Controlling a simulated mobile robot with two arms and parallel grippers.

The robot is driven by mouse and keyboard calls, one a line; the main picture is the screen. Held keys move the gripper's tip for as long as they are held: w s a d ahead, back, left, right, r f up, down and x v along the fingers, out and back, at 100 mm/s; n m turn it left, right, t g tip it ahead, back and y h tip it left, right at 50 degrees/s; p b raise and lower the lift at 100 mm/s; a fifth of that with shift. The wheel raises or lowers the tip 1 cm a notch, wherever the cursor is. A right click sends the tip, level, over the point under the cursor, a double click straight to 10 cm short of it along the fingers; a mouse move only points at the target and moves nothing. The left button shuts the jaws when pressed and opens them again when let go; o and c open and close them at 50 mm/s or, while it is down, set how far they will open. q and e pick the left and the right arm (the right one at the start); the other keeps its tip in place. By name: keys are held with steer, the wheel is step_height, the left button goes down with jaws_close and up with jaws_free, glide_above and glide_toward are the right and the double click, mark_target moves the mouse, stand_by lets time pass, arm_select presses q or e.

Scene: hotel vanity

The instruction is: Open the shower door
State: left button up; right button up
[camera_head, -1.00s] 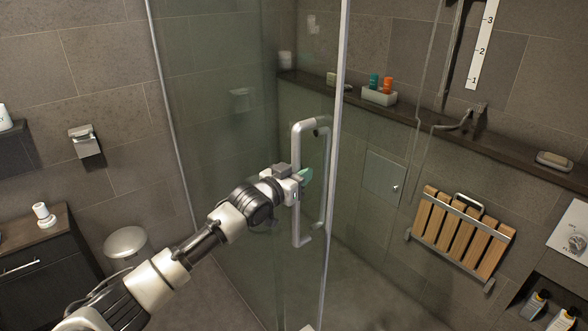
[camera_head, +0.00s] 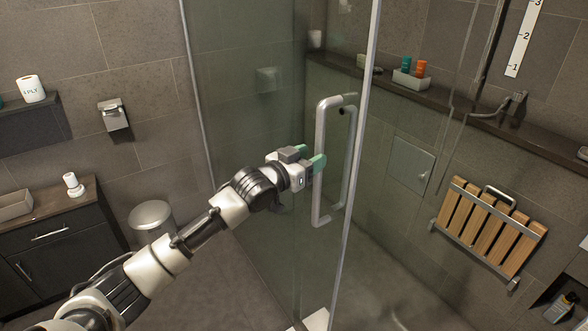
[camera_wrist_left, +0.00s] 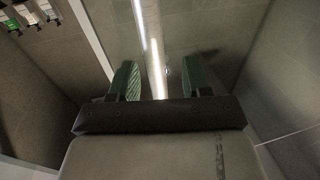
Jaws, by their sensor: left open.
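The shower door is a clear glass panel (camera_head: 255,130) with a pale metal edge. A long silver U-shaped handle (camera_head: 321,125) stands upright on it, and the glass shows a second bar behind it. My left gripper (camera_head: 316,164) is at the middle of the handle, with its green-padded fingers open. In the left wrist view the two green fingers (camera_wrist_left: 162,80) are spread apart, and a bright handle bar (camera_wrist_left: 150,45) shows between them. I cannot tell whether the pads touch the bar. My right gripper is not in view.
Inside the shower, a wooden slatted seat (camera_head: 487,228) hangs on the wall below a dark ledge (camera_head: 470,140) with a bottle tray (camera_head: 411,79). At the left stand a dark vanity (camera_head: 65,235) and a round bin (camera_head: 150,215). Floor between bin and glass looks clear.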

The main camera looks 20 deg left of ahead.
arm_select(q)
steer(key=b+v, duration=0.1)
steer(key=v, duration=0.5)
stand_by(0.3)
